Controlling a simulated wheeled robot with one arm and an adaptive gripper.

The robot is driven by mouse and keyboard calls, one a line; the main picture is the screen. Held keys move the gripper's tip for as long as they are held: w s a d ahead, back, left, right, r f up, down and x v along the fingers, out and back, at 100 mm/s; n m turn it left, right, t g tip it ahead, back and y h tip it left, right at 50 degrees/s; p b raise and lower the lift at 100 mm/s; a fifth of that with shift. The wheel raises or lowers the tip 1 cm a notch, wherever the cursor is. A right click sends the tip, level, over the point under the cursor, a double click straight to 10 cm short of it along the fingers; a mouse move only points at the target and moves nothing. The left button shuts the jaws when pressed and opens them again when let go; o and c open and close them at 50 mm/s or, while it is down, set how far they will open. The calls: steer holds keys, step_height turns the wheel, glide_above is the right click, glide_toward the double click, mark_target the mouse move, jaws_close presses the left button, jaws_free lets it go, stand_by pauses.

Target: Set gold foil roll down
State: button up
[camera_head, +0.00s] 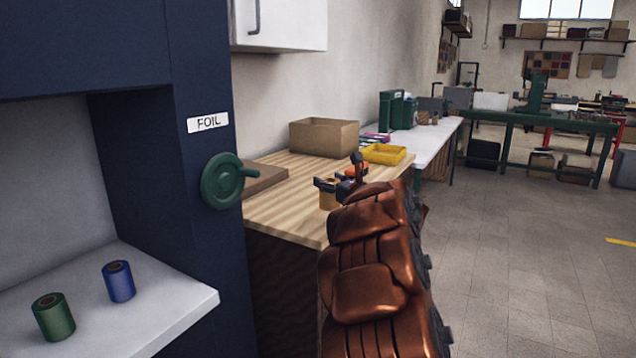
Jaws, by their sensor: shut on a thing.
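My copper-coloured arm reaches up from the bottom centre over the wooden worktop (290,205). My gripper (329,188), small and dark at its far end, is shut on the gold foil roll (328,202). The roll looks upright, with its top between the fingers. I cannot tell whether its base touches the worktop or hangs just above it. A green roll (54,318) and a blue roll (119,283) stand upright on the white shelf (165,322) at the lower left.
A dark blue cabinet (205,75) carries a FOIL label (208,122) and a green handwheel (222,181). A yellow tray (384,154) is behind. Worktop left of the roll is clear.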

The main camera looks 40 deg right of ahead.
steer(key=shift+w+d+f+p, duration=0.2)
steer(key=shift+w+d+f, duration=0.6)
steer(key=shift+w, duration=0.75)
steer(key=shift+w+d+f+p, duration=0.15)
steer(key=shift+w+d+f, duration=0.6)
steer(key=shift+w, duration=0.85)
steer(key=shift+w+d+f+p, duration=0.2)
steer(key=shift+w+d+f, duration=0.6)
steer(key=shift+w, duration=0.75)
steer(key=shift+d, duration=0.15)
steer(key=o, duration=1.3)
steer(key=shift+c, duration=0.2)
steer(key=shift+r, duration=0.2)
steer(key=s, duration=0.4)
steer(key=s+a, duration=0.1)
steer(key=s, duration=0.3)
steer(key=s+a+b, duration=0.1)
steer(key=s, duration=0.2)
steer(key=shift+s+a, duration=0.25)
steer(key=shift+s, duration=0.15)
